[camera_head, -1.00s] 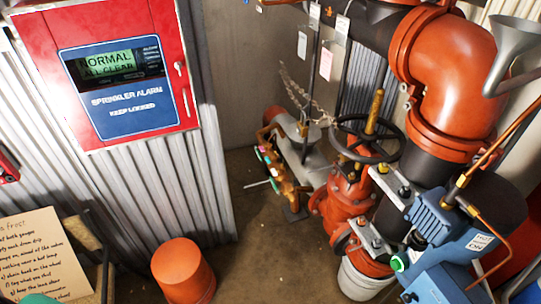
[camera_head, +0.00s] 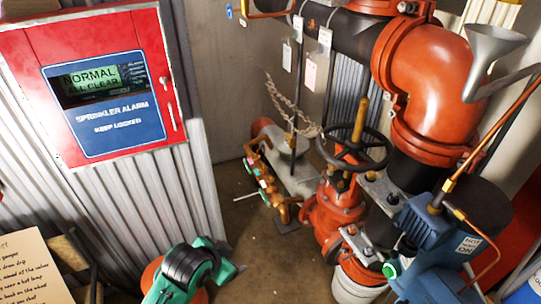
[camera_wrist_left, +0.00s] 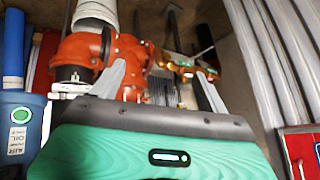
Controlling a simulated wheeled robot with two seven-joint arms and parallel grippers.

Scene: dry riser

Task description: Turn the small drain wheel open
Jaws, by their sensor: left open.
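Brass drain pipework (camera_head: 268,178) with small coloured fittings, green and pink among them, stands low at the back, left of the red valve. The small drain wheel is too small to pick out for certain there. The brass pipework also shows in the left wrist view (camera_wrist_left: 190,68), beyond the fingers. My left gripper (camera_wrist_left: 160,80) is open and empty, its two grey fingers wide apart and clear of the pipework. In the head view my green and black left arm comes in at the bottom; its fingertips cannot be made out. My right gripper is not in view.
A large black handwheel (camera_head: 354,149) tops the red valve (camera_head: 335,213), right of the brass pipework. A red alarm cabinet (camera_head: 105,88) hangs at left. A blue motor unit (camera_head: 430,222) stands at right. The middle floor is open.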

